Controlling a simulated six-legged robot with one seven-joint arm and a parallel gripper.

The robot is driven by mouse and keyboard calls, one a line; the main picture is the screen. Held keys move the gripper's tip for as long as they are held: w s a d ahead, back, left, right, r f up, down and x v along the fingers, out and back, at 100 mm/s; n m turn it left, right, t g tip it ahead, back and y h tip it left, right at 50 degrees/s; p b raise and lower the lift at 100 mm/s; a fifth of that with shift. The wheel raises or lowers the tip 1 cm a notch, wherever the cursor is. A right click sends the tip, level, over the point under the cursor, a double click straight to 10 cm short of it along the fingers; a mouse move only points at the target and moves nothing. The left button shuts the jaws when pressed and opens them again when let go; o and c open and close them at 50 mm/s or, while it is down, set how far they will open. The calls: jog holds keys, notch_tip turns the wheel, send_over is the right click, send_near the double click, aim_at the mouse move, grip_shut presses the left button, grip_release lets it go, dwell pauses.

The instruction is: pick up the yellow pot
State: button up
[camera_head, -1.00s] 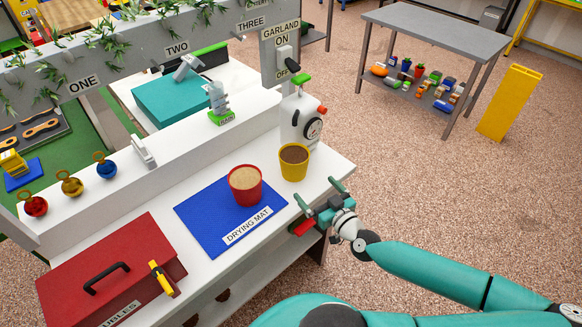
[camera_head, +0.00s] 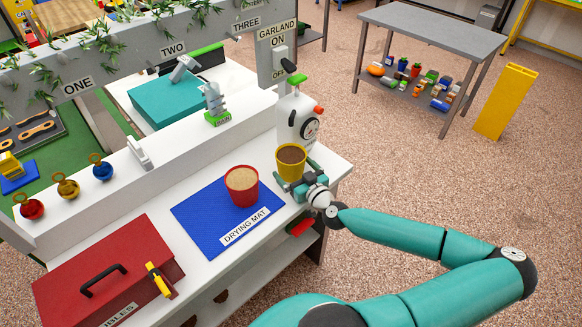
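The yellow pot (camera_head: 291,168), filled with dark brown soil, stands upright on the white worktop near its right end. My gripper (camera_head: 295,172) is at the pot from the front right, its teal fingers one on each side of the pot's lower part. The fingers look about as wide apart as before, so the gripper appears open. The pot hides part of the fingers, and I cannot tell whether they touch it.
A red pot (camera_head: 242,187) with pale filling stands left of the yellow pot on the blue drying mat (camera_head: 198,215). A white dispenser-like device (camera_head: 296,118) stands just behind the yellow pot. A red toolbox (camera_head: 75,265) is at the front left.

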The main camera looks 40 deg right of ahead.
jog(key=shift+c, duration=0.2)
jog(key=c, duration=1.4)
jog(key=shift+s+a+r, duration=0.1)
jog(key=shift+r, duration=0.15)
